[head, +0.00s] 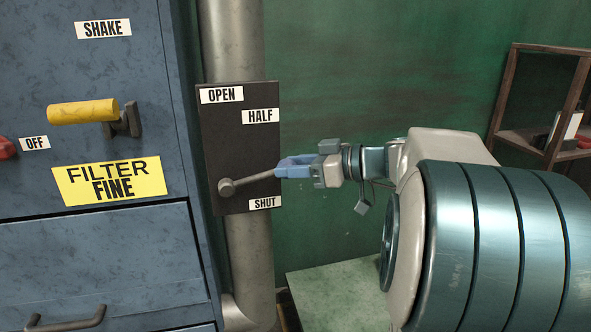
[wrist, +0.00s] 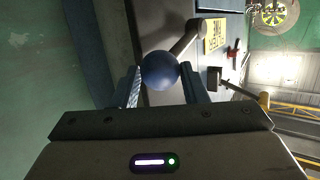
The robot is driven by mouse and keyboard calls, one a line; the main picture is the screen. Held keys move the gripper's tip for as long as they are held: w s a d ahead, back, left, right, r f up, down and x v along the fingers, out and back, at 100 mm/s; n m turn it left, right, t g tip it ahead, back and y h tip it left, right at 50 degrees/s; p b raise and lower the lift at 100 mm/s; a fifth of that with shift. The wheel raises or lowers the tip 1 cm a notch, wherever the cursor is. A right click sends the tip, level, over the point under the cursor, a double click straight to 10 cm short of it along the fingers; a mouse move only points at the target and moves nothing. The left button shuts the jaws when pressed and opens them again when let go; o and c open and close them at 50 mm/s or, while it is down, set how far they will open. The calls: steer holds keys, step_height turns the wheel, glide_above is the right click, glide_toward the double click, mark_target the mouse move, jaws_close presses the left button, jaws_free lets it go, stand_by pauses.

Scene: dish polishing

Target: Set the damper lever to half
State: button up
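The damper plate (head: 217,130) is dark, with OPEN at the top, HALF (head: 260,116) at the upper right and SHUT (head: 264,202) at the lower right. The damper lever (head: 250,181) runs from its pivot at the plate's lower left to the right and slightly up. It lies between the HALF and SHUT labels, nearer SHUT. My gripper (head: 290,167) is at the lever's free end. In the wrist view the dark blue ball knob (wrist: 160,71) sits between the two fingers, which appear to touch it on both sides. The fingers partly hide the knob in the head view.
A blue cabinet (head: 100,245) with a yellow SHAKE handle (head: 83,111) and a FILTER FINE sign stands left of the plate. A grey pipe (head: 235,45) runs behind the plate. A pale green surface (head: 335,290) is below my arm. A wooden shelf (head: 520,95) is at the right.

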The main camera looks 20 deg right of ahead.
steer(key=shift+o, duration=1.4)
steer(key=b+v, duration=0.1)
steer(key=v, duration=1.3)
steer(key=shift+a, duration=0.1)
